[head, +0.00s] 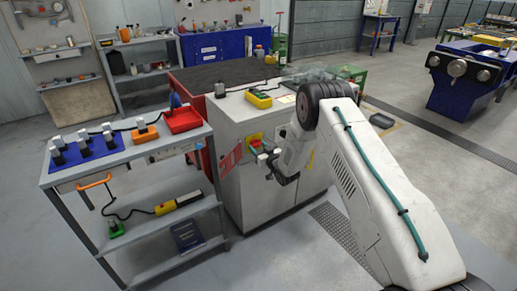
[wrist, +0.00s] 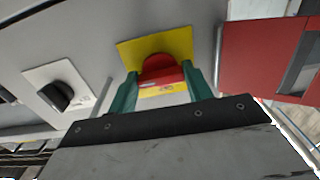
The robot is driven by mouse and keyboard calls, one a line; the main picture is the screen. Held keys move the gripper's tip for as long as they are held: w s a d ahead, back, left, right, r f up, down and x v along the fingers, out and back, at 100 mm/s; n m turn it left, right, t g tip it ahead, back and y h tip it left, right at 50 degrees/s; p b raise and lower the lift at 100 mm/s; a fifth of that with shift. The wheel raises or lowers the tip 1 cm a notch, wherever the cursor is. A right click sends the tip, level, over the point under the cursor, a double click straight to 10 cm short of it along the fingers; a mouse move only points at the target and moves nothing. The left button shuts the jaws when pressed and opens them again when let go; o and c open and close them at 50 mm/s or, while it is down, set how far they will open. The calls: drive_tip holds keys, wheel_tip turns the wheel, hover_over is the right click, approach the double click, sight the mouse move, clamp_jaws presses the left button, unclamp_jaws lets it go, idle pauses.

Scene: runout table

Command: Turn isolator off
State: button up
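The isolator is a red knob (wrist: 162,70) on a yellow plate (wrist: 128,52), mounted on the front of the grey cabinet. The knob's lower part and the fingertips' exact contact are hard to see.
A black rotary knob (wrist: 58,95) on a white plate sits beside the isolator. A red panel (wrist: 262,57) is on the other side. A shelf cart (head: 150,150) with a red tray (head: 184,120) stands left of the cabinet (head: 262,200). A yellow pendant (head: 258,98) lies on top.

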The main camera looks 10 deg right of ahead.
drive_tip(key=shift+n, duration=0.3)
drive_tip(key=n, duration=1.7)
drive_tip(key=shift+d, duration=0.15)
idle(0.5)
drive_tip(key=o, duration=1)
drive_tip(key=v, duration=0.8)
drive_tip(key=shift+r, duration=0.1)
